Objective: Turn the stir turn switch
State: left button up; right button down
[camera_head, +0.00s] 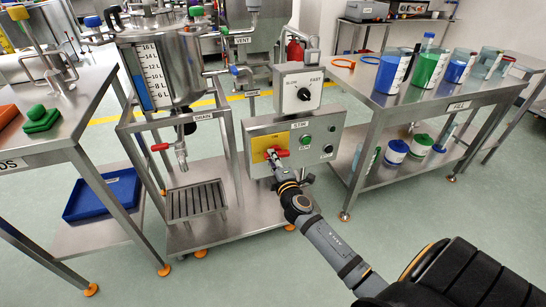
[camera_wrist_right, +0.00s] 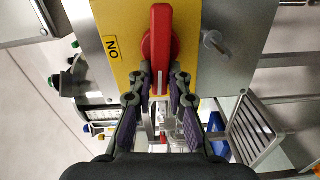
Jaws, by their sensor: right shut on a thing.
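The stir switch is a red turn handle (camera_head: 277,153) on a yellow plate (camera_head: 257,144) at the left of the grey STIR control box (camera_head: 330,133). In the right wrist view the red handle (camera_wrist_right: 160,30) shows a white line at its near end, and the yellow plate (camera_wrist_right: 121,70) carries a label. My right gripper (camera_head: 275,161) reaches the handle from the front. Its fingers (camera_wrist_right: 160,84) are closed on both sides of the handle's near end. The fingers partly hide that end. My left gripper is out of view.
A speed dial box (camera_head: 298,90) stands on top behind the control box. A steel tank (camera_head: 160,65) with a red-handled drain valve (camera_head: 160,147) is to the left. A steel table (camera_head: 450,90) with several coloured containers is to the right. The floor in front is clear.

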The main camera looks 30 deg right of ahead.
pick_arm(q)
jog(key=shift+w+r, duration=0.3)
pick_arm(e)
jog(key=shift+f+n, duration=0.2)
jog(key=shift+n, duration=0.5)
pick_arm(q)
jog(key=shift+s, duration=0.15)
pick_arm(e)
jog(key=c, duration=1.3)
grip_release()
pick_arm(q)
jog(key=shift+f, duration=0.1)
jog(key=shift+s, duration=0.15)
pick_arm(e)
jog(key=shift+s, duration=0.15)
jog(key=v, duration=1.2)
